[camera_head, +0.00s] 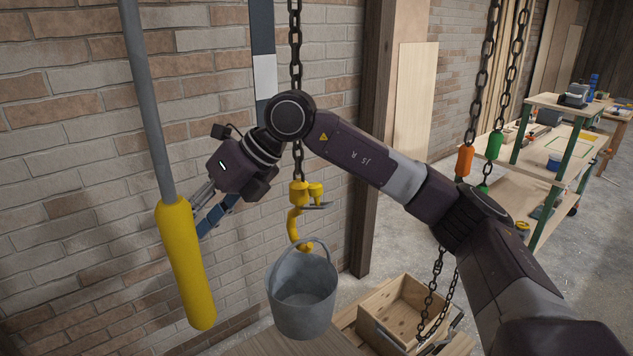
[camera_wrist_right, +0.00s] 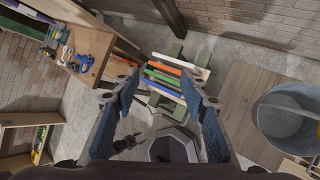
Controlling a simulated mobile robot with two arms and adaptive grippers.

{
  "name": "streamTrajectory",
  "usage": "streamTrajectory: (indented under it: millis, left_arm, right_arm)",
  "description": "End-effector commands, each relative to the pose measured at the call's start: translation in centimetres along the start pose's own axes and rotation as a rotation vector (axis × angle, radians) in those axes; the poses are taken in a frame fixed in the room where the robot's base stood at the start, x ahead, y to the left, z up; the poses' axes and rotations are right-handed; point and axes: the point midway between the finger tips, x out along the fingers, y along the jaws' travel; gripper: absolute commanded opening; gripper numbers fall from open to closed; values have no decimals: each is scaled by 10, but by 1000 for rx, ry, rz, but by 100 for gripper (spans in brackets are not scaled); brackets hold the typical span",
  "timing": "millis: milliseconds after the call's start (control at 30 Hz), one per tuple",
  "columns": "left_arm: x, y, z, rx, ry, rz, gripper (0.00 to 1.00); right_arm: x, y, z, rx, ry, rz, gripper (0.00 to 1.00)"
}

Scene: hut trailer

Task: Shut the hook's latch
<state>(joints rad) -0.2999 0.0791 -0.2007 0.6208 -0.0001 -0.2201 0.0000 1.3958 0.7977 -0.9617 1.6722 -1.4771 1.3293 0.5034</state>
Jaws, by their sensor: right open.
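A yellow hook (camera_head: 293,228) hangs from a dark chain (camera_head: 295,60) in the head view. A small grey plate that looks like its latch (camera_head: 319,206) sticks out to the right near the hook's top, away from the hook's lower curve. A grey metal bucket (camera_head: 303,304) hangs by its handle at the hook's bottom; it also shows at the right of the right wrist view (camera_wrist_right: 285,118). My right gripper (camera_wrist_right: 160,112) is open and empty, left of the hook in the head view, partly hidden behind a yellow grip. My left gripper is not in view.
A grey pole with the yellow grip (camera_head: 186,262) hangs at the left, in front of my right gripper. A brick wall (camera_head: 70,150) is behind. A wooden crate (camera_head: 408,306) stands below right; chains with orange and green parts (camera_head: 464,160) hang at right. A workbench (camera_head: 560,108) stands farther back.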

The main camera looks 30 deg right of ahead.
Motion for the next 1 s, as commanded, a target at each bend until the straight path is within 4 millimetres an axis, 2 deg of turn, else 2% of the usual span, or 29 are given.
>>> streamTrajectory:
  millis: [33, 100, 200, 300, 400, 467, 567, 1000]
  left_arm:
    - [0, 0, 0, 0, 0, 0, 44]
    - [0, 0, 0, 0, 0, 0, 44]
    - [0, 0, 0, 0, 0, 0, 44]
    - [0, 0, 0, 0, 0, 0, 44]
    - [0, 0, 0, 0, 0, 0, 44]
    - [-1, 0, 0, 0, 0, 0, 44]
    - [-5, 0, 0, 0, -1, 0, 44]
    - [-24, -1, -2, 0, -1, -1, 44]
  right_arm:
    - [-32, -34, 8, 16, 6, -138, 40]
    - [-74, -77, 8, 62, 29, -314, 40]
    - [-135, -122, 3, 145, 49, -515, 40]
    - [-181, -147, -5, 220, 61, -644, 40]
    - [-205, -159, -12, 267, 70, -711, 40]
    - [-210, -162, -14, 280, 73, -727, 40]
    - [-206, -169, -17, 284, 78, -733, 40]
    - [-159, -207, -26, 279, 77, -729, 40]
